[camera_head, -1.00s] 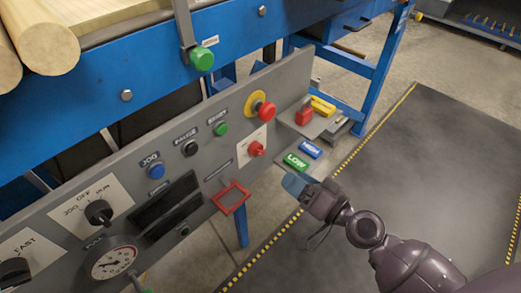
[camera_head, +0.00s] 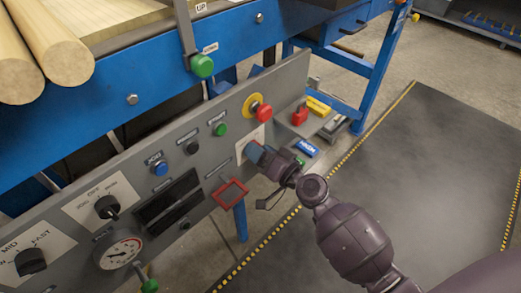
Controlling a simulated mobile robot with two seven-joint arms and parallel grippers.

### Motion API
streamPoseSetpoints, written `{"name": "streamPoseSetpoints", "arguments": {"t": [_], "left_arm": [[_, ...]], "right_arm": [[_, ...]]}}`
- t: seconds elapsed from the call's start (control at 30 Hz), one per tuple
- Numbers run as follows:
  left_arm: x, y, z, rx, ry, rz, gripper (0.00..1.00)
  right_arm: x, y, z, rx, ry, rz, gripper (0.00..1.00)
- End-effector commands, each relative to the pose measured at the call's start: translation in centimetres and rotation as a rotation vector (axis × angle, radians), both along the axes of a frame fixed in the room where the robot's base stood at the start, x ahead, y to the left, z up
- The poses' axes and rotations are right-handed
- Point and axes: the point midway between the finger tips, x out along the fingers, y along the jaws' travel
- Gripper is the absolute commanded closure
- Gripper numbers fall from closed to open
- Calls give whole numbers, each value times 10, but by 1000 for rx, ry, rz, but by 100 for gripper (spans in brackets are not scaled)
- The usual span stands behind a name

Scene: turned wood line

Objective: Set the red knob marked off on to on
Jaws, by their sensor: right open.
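The red knob is hidden behind my right gripper, so its setting cannot be read. Its white plate (camera_head: 240,150) shows in part at the right end of the grey control panel. My right gripper (camera_head: 256,153), with blue-grey fingertips, is open at the plate, over the knob's place. I cannot tell whether the fingers touch the knob or stand around it. My left gripper is not in view.
Above the plate is a red emergency button (camera_head: 264,113) on a yellow ring; a green button (camera_head: 220,129) is left of it. A red padlock (camera_head: 300,116) and a blue tag (camera_head: 306,148) lie on the ledge. A red frame (camera_head: 231,192) sticks out below.

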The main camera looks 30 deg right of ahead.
Motion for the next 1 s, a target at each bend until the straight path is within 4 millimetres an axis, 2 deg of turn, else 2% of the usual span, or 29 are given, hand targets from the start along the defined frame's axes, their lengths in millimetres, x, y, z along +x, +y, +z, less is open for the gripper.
{"name": "streamPoseSetpoints", "arguments": {"t": [0.3,0.37,0.63,1.0], "left_arm": [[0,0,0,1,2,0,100],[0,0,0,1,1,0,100],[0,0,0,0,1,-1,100],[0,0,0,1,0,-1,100]], "right_arm": [[2,1,0,0,1,-1,37],[2,1,0,0,1,-1,45],[2,1,0,0,0,0,86],[2,1,0,58,21,0,86]]}}
